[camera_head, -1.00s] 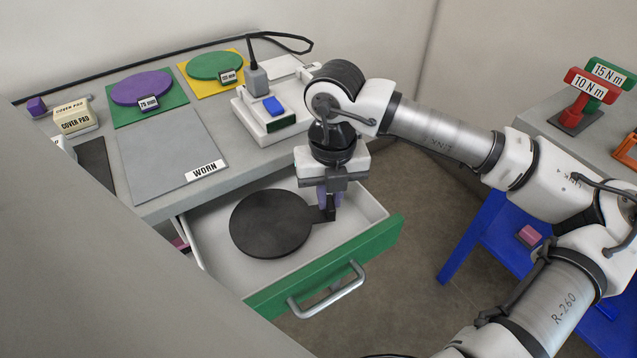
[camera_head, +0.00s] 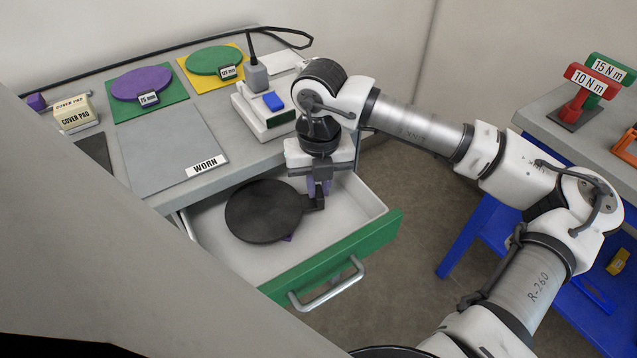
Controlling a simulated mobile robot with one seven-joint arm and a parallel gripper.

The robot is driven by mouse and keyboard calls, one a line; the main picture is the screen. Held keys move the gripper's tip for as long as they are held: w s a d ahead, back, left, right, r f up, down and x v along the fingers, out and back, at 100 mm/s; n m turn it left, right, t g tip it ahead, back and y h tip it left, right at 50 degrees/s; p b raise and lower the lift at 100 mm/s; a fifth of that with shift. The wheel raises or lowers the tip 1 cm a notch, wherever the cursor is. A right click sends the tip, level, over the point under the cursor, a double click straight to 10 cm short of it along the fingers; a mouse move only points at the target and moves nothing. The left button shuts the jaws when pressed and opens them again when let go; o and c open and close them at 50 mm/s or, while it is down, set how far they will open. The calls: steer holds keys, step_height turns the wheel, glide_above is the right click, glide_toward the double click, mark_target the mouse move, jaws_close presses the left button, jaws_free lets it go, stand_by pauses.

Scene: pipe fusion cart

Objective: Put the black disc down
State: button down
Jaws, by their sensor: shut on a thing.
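The black disc (camera_head: 263,211) is flat and round, with a short tab on its right side. It is over the inside of the open green-fronted drawer (camera_head: 345,252), roughly level. My gripper (camera_head: 318,190) points down and is shut on the tab at the disc's right. The disc looks slightly above the drawer floor, though the exact gap is hard to tell. A small bit of purple (camera_head: 288,238) shows at the disc's lower edge; most of whatever it belongs to is hidden.
On the counter lie a grey mat labelled WORN (camera_head: 165,150), bare, a purple disc (camera_head: 141,84) on a green mat, and a green disc (camera_head: 215,60) on a yellow mat. A white device (camera_head: 265,108) stands behind my gripper. A blue bench (camera_head: 470,225) is at the right.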

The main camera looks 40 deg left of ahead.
steer(key=shift+f, duration=0.25)
steer(key=c, duration=1.4)
jaws_free()
steer(key=shift+c, duration=0.2)
steer(key=shift+r, duration=0.1)
steer(key=shift+r+p, duration=0.5)
steer(key=shift+p, duration=0.05)
step_height(320, 180, up, 12)
